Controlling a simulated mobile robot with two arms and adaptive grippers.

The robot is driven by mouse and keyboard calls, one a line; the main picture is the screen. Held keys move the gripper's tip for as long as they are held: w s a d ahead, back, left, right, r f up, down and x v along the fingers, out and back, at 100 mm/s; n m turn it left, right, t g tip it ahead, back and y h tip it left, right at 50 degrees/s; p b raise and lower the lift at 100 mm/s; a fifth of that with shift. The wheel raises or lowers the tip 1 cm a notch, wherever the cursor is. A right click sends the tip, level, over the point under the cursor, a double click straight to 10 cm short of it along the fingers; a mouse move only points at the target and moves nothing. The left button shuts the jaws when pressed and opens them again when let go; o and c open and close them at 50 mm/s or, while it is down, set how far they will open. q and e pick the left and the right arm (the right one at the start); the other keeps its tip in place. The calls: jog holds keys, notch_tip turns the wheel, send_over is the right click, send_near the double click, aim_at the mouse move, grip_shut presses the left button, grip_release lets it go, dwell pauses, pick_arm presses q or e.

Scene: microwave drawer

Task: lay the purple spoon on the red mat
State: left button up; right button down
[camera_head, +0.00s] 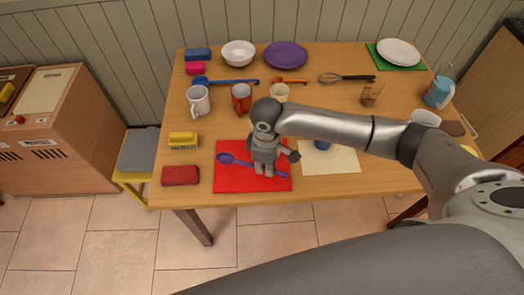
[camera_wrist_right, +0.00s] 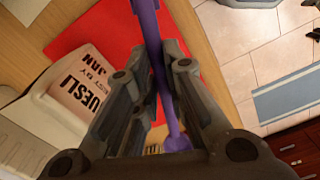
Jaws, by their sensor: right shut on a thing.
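The purple spoon (camera_head: 226,158) lies across the red mat (camera_head: 224,182) in the head view, its bowl to the left and its handle running down to the right. My right gripper (camera_head: 264,170) is over the mat, pointing down, and is shut on the spoon's handle. In the right wrist view the spoon (camera_wrist_right: 150,22) runs between the two fingers (camera_wrist_right: 160,85), with the red mat (camera_wrist_right: 95,40) behind. I cannot tell whether the spoon touches the mat or is held just above it. My left gripper is out of view.
A dark red block (camera_head: 180,176) and a yellow-handled brush (camera_head: 183,140) lie left of the mat. A cream mat (camera_head: 335,164) is to its right, with a blue item (camera_head: 323,144) partly behind my arm. Mugs (camera_head: 198,100) stand behind. The table's front edge is close.

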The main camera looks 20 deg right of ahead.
jog(key=shift+s, duration=0.2)
jog(key=shift+r, duration=0.1)
jog(key=shift+p, duration=0.75)
jog(key=b, duration=0.2)
send_over(266, 183)
notch_tip(266, 183, down, 5)
jog(key=shift+a+r, duration=0.1)
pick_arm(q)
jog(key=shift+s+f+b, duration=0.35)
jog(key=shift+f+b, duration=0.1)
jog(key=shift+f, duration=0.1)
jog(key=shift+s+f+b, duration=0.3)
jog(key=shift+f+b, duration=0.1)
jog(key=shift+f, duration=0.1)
pick_arm(e)
jog(key=shift+f, duration=1.6)
jog(key=c, duration=1.2)
grip_release()
jog(key=shift+o, duration=0.6)
